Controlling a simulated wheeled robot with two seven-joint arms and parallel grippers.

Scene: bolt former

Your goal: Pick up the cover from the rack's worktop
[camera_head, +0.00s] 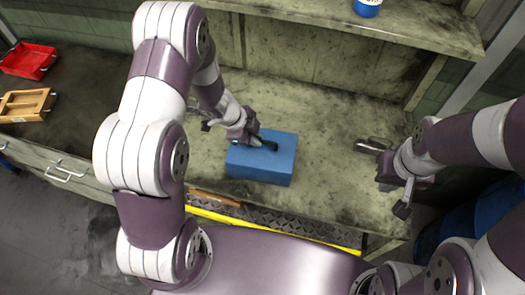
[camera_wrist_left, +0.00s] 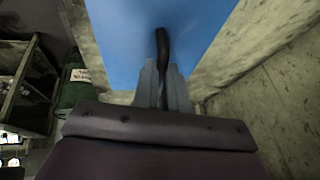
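The cover (camera_head: 262,165) is a blue block with a black handle on top, on the rack's worktop (camera_head: 310,110) near its front edge. In the left wrist view the blue cover (camera_wrist_left: 130,40) fills the upper middle. My left gripper (camera_head: 258,141) is over the cover at its handle. In the left wrist view its two grey fingers (camera_wrist_left: 163,88) are close together with the black handle between them. The contact is partly hidden. My right gripper (camera_head: 386,176) is open and empty at the right of the worktop, apart from the cover.
A shelf (camera_head: 350,27) above the worktop carries a blue container (camera_head: 367,7). A red tray (camera_head: 28,61) and a wooden tray (camera_head: 26,104) lie on the left counter. A yellow strip (camera_head: 275,230) runs along the front. The worktop behind the cover is clear.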

